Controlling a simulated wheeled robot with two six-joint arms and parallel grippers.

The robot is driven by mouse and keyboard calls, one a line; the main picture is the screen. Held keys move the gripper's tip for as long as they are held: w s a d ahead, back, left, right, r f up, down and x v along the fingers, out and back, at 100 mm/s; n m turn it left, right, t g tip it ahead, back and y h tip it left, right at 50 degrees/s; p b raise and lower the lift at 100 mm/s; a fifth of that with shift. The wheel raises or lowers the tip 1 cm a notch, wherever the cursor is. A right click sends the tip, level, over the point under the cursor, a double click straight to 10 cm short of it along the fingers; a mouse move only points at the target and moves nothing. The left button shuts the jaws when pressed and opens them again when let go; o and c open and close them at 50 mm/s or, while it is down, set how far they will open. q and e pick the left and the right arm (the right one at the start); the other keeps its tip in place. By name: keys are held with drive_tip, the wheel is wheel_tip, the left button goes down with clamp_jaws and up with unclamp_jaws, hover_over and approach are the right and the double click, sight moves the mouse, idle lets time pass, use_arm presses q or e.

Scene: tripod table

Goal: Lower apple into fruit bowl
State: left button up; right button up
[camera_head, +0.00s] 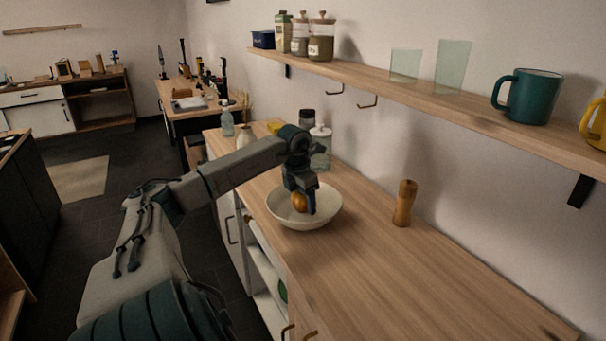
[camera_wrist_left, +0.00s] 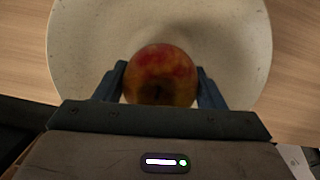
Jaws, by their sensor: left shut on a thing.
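The apple (camera_wrist_left: 161,76), red and yellow, is between the two fingers of my left gripper (camera_wrist_left: 161,88), which is shut on it. In the head view the apple (camera_head: 299,202) shows orange at the fingertips of my left gripper (camera_head: 303,203), over the inside of the fruit bowl. The fruit bowl (camera_head: 325,216) is wide, pale and speckled, and stands on the wooden counter. Its inside (camera_wrist_left: 235,45) fills much of the left wrist view behind the apple. I cannot tell whether the apple touches the bowl's bottom. My right gripper is not in view.
A wooden pepper mill (camera_head: 404,203) stands on the counter (camera_head: 400,275) right of the bowl. A glass jar (camera_head: 320,148) and a dark-lidded jar stand behind the bowl. A wall shelf (camera_head: 420,95) above holds mugs, glasses and jars. The counter's front right is clear.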

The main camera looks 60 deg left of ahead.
sight(303, 208)
use_arm(q)
drive_tip(key=shift+f+b, duration=1.1)
drive_tip(key=shift+f, duration=0.45)
idle(0.5)
drive_tip(key=o, duration=1.1)
drive_tip(key=shift+o, duration=0.2)
drive_tip(key=r, duration=0.3)
drive_tip(key=s+r, duration=0.1)
drive_tip(key=r, duration=0.6)
drive_tip(key=shift+s+r+b, duration=0.35)
drive_tip(key=shift+r, duration=0.05)
